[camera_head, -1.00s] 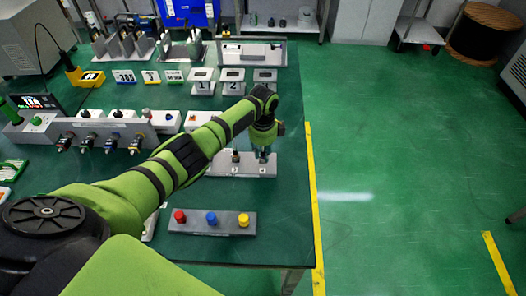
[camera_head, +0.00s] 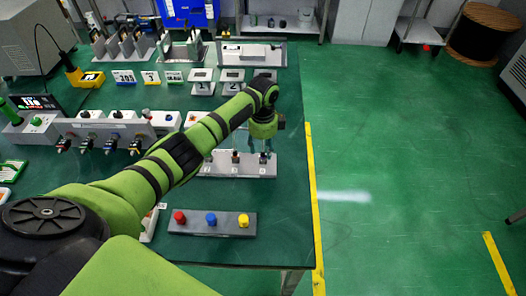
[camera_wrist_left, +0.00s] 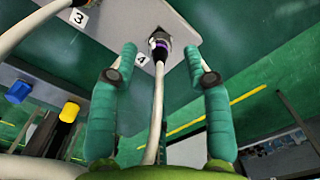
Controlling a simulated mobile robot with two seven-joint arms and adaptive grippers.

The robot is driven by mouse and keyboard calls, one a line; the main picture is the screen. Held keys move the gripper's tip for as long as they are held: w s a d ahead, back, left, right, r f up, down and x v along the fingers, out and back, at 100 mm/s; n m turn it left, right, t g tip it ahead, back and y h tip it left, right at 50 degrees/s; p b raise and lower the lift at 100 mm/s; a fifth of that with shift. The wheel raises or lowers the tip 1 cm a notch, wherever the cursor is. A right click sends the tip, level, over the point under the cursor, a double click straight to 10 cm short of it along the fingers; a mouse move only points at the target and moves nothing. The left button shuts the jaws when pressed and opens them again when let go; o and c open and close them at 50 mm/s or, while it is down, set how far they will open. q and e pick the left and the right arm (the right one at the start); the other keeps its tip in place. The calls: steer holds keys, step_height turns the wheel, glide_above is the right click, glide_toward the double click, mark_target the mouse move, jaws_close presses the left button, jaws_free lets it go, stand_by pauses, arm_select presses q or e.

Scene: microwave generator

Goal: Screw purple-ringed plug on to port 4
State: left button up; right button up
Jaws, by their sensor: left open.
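The purple-ringed plug (camera_wrist_left: 160,45) sits at the port beside the label 4 (camera_wrist_left: 141,60) on the grey port plate (camera_wrist_left: 192,14). Its pale cable (camera_wrist_left: 155,115) runs down between my fingers. How tightly the plug is seated cannot be told. My left gripper (camera_head: 263,145) is open above the right end of the plate (camera_head: 222,170) in the head view. In the wrist view its two green fingers stand apart on either side of the plug and cable, not touching them. My right gripper is not in view.
Another cable (camera_wrist_left: 35,27) runs near the label 3 (camera_wrist_left: 78,17). A grey box with red, blue and yellow knobs (camera_head: 211,219) stands in front of the plate. A panel with several plugs (camera_head: 100,135) is at left. The table's right edge is close to the gripper.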

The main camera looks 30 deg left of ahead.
arm_select(q)
step_height(320, 180, up, 9)
stand_by(0.7)
